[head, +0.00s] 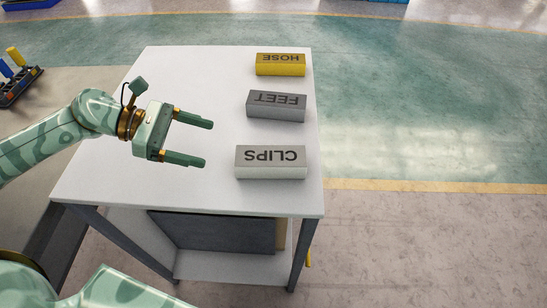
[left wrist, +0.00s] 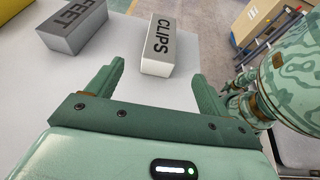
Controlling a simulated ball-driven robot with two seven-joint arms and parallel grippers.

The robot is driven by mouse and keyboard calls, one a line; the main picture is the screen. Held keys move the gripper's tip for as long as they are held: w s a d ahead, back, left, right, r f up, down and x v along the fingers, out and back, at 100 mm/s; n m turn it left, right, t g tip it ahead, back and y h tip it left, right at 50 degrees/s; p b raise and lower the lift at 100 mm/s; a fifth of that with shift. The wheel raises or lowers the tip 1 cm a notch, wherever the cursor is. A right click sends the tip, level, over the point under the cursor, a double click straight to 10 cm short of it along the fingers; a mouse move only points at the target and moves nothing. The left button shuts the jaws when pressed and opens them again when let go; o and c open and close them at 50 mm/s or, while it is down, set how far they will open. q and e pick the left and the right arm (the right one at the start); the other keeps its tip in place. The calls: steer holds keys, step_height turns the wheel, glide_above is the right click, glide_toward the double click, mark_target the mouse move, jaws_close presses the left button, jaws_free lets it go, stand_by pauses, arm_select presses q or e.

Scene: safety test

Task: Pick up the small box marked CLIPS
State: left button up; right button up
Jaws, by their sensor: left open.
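The small white box marked CLIPS (head: 270,163) lies on the white table (head: 130,190), near its front right, with its lettering upside down in the head view. My left gripper (head: 208,143) is open and empty above the left part of the table, to the left of the CLIPS box and apart from it. In the left wrist view the CLIPS box (left wrist: 158,48) lies beyond the two open fingers (left wrist: 155,85), between their directions. My right gripper does not show in the head view; in the left wrist view a green patterned arm of mine shows at the right.
A grey box marked FEET (head: 276,106) and a yellow box marked HOSE (head: 280,65) lie behind the CLIPS box, with gaps between them. The table's right edge is close to the boxes. A dark tray with coloured items (head: 18,80) stands at the far left.

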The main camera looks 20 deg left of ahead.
arm_select(q)
glide_toward(256, 155)
steer(key=shift+w+d+f+b, duration=0.3)
steer(key=shift+w+d+f, duration=0.3)
steer(key=shift+d, duration=0.25)
steer(key=x, duration=0.2)
steer(key=shift+d+f, duration=0.15)
steer(key=shift+d, duration=0.15)
steer(key=shift+w+d+f, duration=0.15)
steer(key=shift+d, duration=0.5)
steer(key=x, duration=0.4)
steer(key=shift+d+b, duration=0.3)
steer(key=shift+d, duration=0.1)
steer(key=c, duration=1.1)
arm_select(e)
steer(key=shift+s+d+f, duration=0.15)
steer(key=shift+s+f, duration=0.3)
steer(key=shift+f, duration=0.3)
